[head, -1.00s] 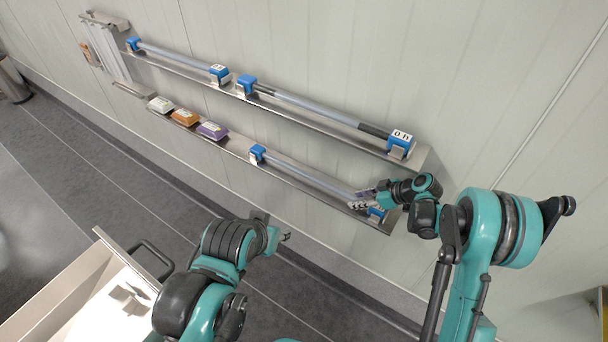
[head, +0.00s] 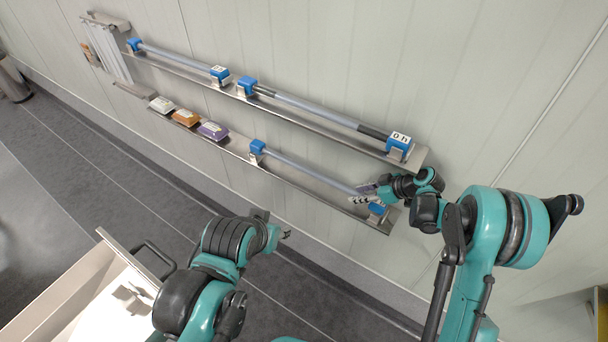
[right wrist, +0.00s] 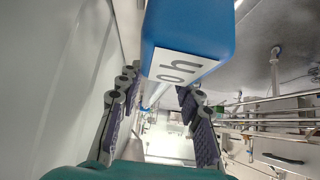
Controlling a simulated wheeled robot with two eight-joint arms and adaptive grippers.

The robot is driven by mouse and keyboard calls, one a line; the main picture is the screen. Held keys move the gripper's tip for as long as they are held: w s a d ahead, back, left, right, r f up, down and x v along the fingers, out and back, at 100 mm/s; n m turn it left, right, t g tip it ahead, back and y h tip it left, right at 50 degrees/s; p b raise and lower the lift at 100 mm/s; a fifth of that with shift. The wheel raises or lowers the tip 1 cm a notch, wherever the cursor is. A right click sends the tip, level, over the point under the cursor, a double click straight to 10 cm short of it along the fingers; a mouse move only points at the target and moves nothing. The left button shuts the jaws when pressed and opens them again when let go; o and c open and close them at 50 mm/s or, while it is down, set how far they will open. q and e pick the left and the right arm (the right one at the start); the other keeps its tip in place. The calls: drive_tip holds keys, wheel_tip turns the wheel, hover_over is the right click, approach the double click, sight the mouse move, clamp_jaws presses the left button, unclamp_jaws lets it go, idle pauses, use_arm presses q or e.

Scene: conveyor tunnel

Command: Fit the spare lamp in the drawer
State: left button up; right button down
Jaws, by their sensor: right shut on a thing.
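A lamp tube with blue end caps (head: 310,175) lies along the lower wall shelf. My right gripper (head: 368,193) is shut on this lamp near its right cap, which it partly hides. In the right wrist view its fingers (right wrist: 158,115) stand either side of a pale tube. Two more blue-capped lamps lie on the upper shelf: a left one (head: 175,55) and a right one (head: 315,108) with dark bands and a cap reading "0 h". An open drawer (head: 62,300) with a pale inside is at lower left. My left gripper (head: 274,226) is near it, its opening unclear.
White, orange and purple packs (head: 186,118) sit on the lower shelf's left part. The upper shelf (head: 420,158) runs just above my right gripper. A labelled blue cap (right wrist: 190,35) fills the top of the right wrist view. Clear floor lies between shelves and drawer.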

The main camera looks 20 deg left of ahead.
drive_tip(key=shift+r, duration=0.15)
drive_tip(key=shift+r+p, duration=0.8)
drive_tip(key=shift+r, duration=0.6)
drive_tip(key=shift+d, duration=0.1)
drive_tip(key=shift+r, duration=0.1)
